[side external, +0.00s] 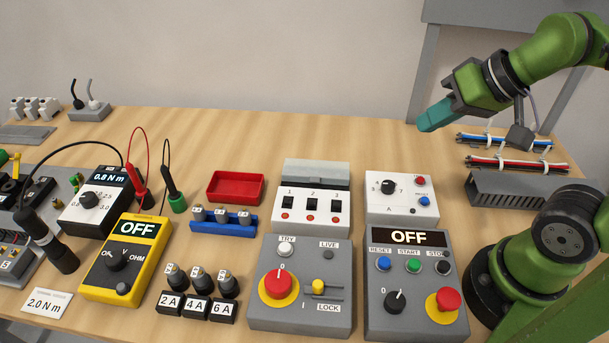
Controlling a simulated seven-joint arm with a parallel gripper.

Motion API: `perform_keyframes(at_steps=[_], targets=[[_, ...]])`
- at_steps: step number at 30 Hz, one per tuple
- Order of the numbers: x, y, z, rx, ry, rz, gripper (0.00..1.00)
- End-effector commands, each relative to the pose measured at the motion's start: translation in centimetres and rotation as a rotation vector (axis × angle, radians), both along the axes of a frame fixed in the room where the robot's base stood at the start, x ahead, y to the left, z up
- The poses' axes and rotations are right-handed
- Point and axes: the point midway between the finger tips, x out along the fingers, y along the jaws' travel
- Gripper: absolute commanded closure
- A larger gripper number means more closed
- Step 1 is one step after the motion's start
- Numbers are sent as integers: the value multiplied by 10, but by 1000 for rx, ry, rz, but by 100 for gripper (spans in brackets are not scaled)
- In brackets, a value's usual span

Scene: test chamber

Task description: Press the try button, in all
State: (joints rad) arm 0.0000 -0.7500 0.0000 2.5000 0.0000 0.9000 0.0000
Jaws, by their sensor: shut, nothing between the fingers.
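The try button (286,249) is a small pale round button under a "TRY" label. It sits at the upper left of a grey control box (345,322), front centre in the side external view. The same box has a red knob (278,286) on a yellow disc, a dark "LIVE" lamp (328,255) and a yellow lock lever (319,286). My gripper (428,124) is shut and empty, with teal fingers. It is in the air above the back right of the table, up and to the right of the try button, well apart from it.
A box reading "OFF" (408,237) with several buttons stands right of the grey box. A three-switch box (312,198) and a white box (402,194) stand behind. Left are fuses, a red tray (235,188) and a yellow meter (126,258). The table's back middle is clear.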

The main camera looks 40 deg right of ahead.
Motion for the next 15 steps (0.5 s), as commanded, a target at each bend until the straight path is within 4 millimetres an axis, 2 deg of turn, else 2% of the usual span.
perform_keyframes(at_steps=[11,15], targets=[[0,2,0,0,0,8,100],[0,20,-12,-9,52,84,100]])
